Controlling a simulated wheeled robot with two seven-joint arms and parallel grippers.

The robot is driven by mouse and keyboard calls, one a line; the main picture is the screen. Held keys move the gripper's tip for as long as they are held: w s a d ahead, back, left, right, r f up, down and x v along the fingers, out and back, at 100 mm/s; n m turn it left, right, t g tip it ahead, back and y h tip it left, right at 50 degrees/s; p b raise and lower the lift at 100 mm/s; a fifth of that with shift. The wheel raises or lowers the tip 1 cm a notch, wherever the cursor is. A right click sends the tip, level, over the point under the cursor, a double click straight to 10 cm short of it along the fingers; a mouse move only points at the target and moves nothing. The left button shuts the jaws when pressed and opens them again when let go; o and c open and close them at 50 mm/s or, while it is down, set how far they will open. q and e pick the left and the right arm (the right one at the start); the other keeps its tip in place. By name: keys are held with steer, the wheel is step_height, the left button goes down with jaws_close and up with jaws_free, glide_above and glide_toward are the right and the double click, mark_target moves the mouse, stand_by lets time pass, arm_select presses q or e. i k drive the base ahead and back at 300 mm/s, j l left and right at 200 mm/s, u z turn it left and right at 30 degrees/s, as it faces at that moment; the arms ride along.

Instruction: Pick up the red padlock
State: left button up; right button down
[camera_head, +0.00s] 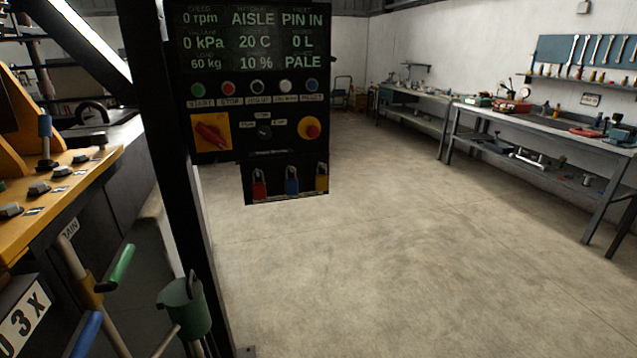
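The red padlock (259,186) hangs at the left end of a rail on a dark plate below the control panel (252,95). A blue padlock (292,182) hangs in the middle and a yellow padlock (322,180) at the right end. The red padlock hangs upright with its shackle at the top, and nothing covers its front. Neither of my grippers shows in the head view.
A dark post (168,150) stands just left of the panel. A yellow console (62,190) with switches, a green-handled lever (122,266) and a green can (184,305) are at the left. Workbenches (520,125) line the right wall. The concrete floor (400,240) is clear.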

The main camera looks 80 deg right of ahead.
mark_target(259, 188)
steer(key=z, duration=2.3)
